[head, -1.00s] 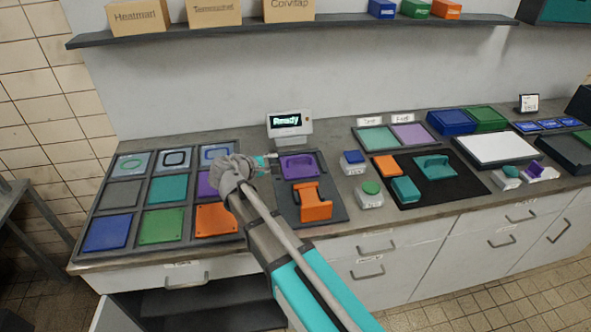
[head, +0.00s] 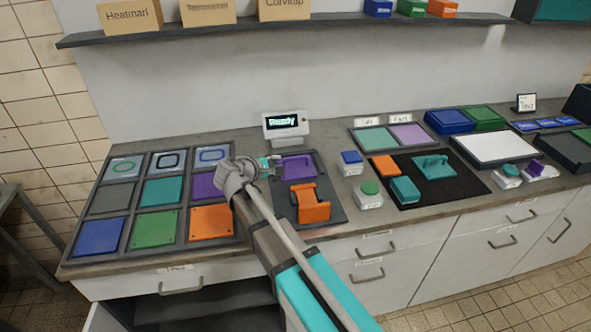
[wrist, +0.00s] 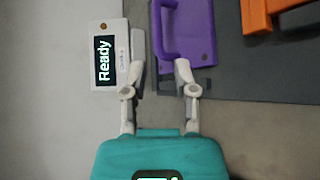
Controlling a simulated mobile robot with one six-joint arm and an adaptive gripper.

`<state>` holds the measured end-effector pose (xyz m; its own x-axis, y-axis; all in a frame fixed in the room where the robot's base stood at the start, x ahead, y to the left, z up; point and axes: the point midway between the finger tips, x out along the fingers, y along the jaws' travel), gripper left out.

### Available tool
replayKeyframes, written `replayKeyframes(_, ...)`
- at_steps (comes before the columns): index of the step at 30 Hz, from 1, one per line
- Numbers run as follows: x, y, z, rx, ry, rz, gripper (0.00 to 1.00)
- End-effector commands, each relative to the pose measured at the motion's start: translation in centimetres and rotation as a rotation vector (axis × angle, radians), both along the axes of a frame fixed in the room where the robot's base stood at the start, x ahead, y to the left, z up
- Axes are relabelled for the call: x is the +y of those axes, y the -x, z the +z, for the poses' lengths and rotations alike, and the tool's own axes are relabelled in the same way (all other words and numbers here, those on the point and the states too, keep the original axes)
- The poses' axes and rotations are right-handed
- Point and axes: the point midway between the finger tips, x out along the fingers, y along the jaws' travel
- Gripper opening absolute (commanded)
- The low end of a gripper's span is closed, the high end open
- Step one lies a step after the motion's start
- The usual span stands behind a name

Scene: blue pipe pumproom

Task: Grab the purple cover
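The purple cover (head: 294,167), a flat plate with a raised handle, lies on a dark grey board below the "Ready" display. In the wrist view the purple cover (wrist: 200,35) is at the top middle, with its handle on the left side. My gripper (head: 274,163) is at the left side of the cover. In the wrist view my gripper (wrist: 160,68) is open, with its two fingers apart and nothing between them. The right finger overlaps the lower end of the cover in the picture; I cannot tell if it touches.
The "Ready" display (head: 286,125) stands close behind my gripper. An orange handled part (head: 310,204) sits in front of the cover on the same board. A tray of coloured plates (head: 153,230) lies left. Button boxes (head: 351,163) stand right. A shelf (head: 330,21) runs above.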

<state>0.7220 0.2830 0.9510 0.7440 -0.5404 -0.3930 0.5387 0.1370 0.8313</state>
Motion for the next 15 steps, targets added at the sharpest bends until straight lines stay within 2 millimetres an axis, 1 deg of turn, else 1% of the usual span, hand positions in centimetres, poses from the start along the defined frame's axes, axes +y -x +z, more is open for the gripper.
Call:
replayKeyframes(1, -0.4, -0.8, -0.7, 0.0, 0.0, -0.002, 0.37)
replayKeyframes(6, -1.7, -2.6, -1.6, -0.001, 0.0, -0.001, 0.37)
replayKeyframes(10, -2.4, -3.5, -2.0, 0.0, 0.001, -0.001, 0.37)
replayKeyframes(15, -2.7, -3.8, -2.0, 0.0, 0.001, 0.002, 0.37)
